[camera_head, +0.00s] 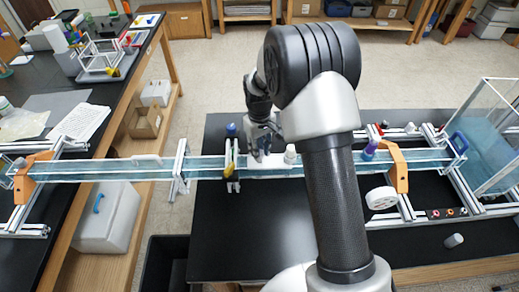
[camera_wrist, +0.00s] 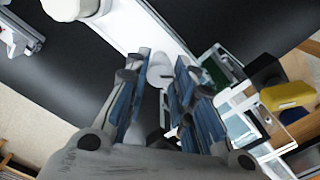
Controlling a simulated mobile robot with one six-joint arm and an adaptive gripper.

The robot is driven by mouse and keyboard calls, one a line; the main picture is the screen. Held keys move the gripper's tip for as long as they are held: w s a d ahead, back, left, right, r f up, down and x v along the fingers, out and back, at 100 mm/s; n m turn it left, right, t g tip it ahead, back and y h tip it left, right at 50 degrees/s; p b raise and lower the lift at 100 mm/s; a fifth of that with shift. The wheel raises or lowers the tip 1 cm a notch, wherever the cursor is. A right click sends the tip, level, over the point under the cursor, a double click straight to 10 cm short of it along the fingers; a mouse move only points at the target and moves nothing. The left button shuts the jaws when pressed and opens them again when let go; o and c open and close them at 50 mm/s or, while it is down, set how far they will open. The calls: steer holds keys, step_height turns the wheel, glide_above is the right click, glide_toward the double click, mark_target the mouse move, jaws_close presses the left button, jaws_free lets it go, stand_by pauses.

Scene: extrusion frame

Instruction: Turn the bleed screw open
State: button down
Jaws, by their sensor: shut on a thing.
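My gripper (camera_head: 261,150) reaches down over a white block (camera_head: 275,167) set on the long channel in the head view. In the wrist view my gripper (camera_wrist: 160,76) has its blue-padded fingers on either side of a small pale round knob, which looks like the bleed screw (camera_wrist: 159,68). The fingers are shut on it. The knob sits at the end of the white block (camera_wrist: 157,25). In the head view the fingers hide the knob. I cannot tell how far it is turned.
A white cylinder (camera_head: 290,154) stands close to the right of my gripper. A clamp with a yellow part (camera_head: 229,171) is at the left, and the yellow part also shows in the wrist view (camera_wrist: 288,95). An orange bracket (camera_head: 398,168) straddles the channel farther right. The black tabletop (camera_head: 270,225) in front is clear.

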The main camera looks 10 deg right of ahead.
steer(key=shift+n, duration=2.3)
steer(key=c, duration=1.3)
jaws_free()
steer(key=shift+c, duration=0.2)
step_height(320, 180, up, 12)
